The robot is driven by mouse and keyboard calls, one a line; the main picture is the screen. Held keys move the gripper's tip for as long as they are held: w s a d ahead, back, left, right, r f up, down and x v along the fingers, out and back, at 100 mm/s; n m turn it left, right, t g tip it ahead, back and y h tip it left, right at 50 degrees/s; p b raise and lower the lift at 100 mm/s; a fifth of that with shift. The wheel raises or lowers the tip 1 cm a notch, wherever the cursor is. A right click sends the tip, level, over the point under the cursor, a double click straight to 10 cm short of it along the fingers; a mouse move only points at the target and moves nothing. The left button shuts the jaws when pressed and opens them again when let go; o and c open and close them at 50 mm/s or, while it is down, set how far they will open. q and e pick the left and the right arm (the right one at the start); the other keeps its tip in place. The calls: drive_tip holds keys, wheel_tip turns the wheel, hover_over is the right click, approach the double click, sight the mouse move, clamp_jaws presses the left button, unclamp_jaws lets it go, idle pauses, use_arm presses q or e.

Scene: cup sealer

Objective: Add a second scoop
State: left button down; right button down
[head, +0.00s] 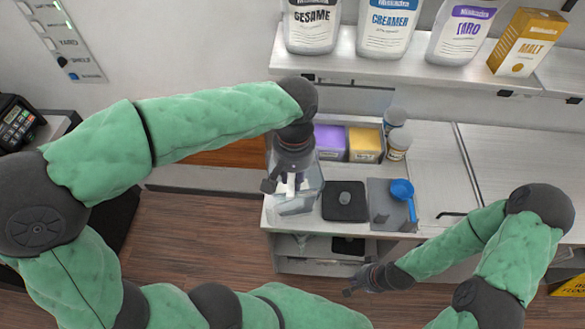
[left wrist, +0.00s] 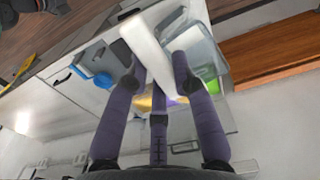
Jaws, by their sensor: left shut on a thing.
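My left gripper (head: 286,188) points down at a clear container (head: 297,207) on the left end of the counter. My right gripper (head: 360,280) is empty-looking, low in front of the counter.
A purple bin (head: 330,137) and a yellow bin (head: 364,144) stand behind a black pad (head: 343,207) bearing a small grey object. Pouches (head: 385,28) and a malt box (head: 527,42) line the shelf above. Counter to the right is clear.

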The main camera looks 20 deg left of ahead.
use_arm(q)
drive_tip(key=shift+w+f, duration=0.45)
drive_tip(key=shift+w, duration=0.2)
drive_tip(key=shift+w+a+f+b, duration=0.25)
drive_tip(key=shift+w+f, duration=0.1)
drive_tip(key=shift+w, duration=0.25)
drive_tip(key=shift+w+a+f+b, duration=0.2)
drive_tip(key=shift+w+f+b, duration=0.15)
drive_tip(key=shift+w, duration=0.2)
drive_tip(key=shift+w+a+f+b, duration=0.25)
drive_tip(key=shift+w+f, duration=0.1)
drive_tip(key=shift+w, duration=0.25)
drive_tip(key=c, duration=1.6)
unclamp_jaws()
drive_tip(key=shift+c, duration=0.2)
clamp_jaws()
